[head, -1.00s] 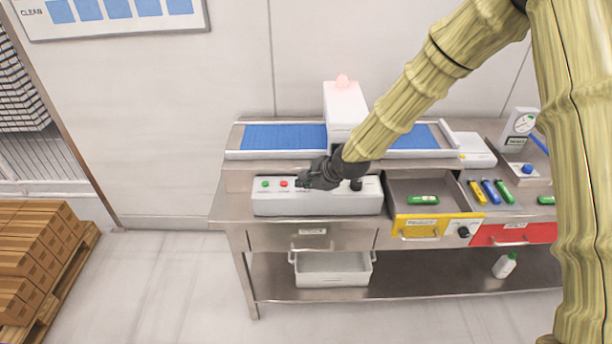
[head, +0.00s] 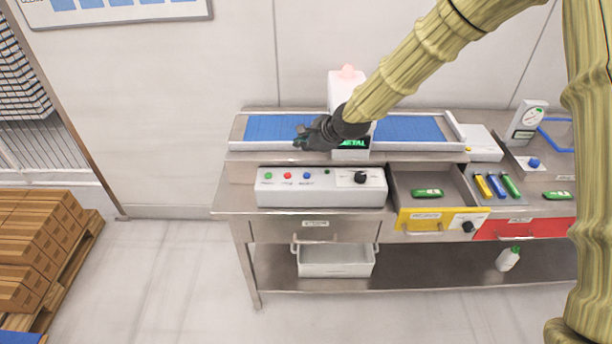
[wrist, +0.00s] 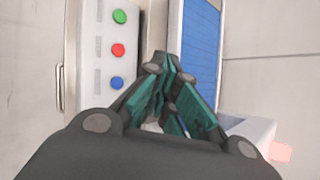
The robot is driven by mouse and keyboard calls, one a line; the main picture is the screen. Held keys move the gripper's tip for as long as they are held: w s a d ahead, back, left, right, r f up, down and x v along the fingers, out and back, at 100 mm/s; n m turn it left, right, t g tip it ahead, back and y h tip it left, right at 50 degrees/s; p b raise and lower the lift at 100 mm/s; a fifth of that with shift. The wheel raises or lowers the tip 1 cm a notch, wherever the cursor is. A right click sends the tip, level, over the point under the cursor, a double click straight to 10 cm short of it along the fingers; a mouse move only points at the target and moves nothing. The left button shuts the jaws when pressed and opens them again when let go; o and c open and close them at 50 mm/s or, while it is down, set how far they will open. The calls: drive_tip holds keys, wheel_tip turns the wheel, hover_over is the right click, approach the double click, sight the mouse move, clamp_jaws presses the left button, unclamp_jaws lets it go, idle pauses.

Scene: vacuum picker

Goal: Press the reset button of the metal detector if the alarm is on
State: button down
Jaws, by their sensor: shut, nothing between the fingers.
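The metal detector (head: 343,88) is a white box over the blue conveyor, partly hidden by my wrist. Its top lamp (head: 347,73) is pale pink. Its display (head: 354,143) shows green text that I cannot read. In front is a white control panel (head: 320,197) with a green button (head: 268,175), a red button (head: 288,175), a blue button (head: 306,175) and a black knob (head: 361,177). Their labels are too small to read. My gripper (head: 300,142) is shut and empty, above and behind the buttons, apart from them. The blue button also shows beside it in the wrist view (wrist: 117,83).
The blue conveyor belt (head: 405,128) runs along the bench's back. An open yellow-fronted drawer (head: 405,216) holds a green item (head: 427,193). Colored sticks (head: 496,185), a scale (head: 525,123) and a red drawer (head: 525,229) are at right. Stacked boxes (head: 40,245) stand at left.

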drive_tip(key=b, duration=0.4)
hover_over(304, 176)
wheel_tip(304, 176, down, 6)
drive_tip(key=shift+r, duration=0.15)
drive_tip(key=shift+f+b, duration=0.35)
drive_tip(key=shift+f, duration=0.9)
drive_tip(key=shift+f, duration=0.2)
drive_tip(key=shift+f, duration=0.25)
drive_tip(key=shift+f, duration=0.4)
idle(0.8)
drive_tip(key=shift+r, duration=0.1)
drive_tip(key=shift+r+p, duration=0.45)
drive_tip(key=shift+r, duration=0.3)
drive_tip(key=shift+r+p, duration=1.55)
drive_tip(key=shift+r, duration=0.95)
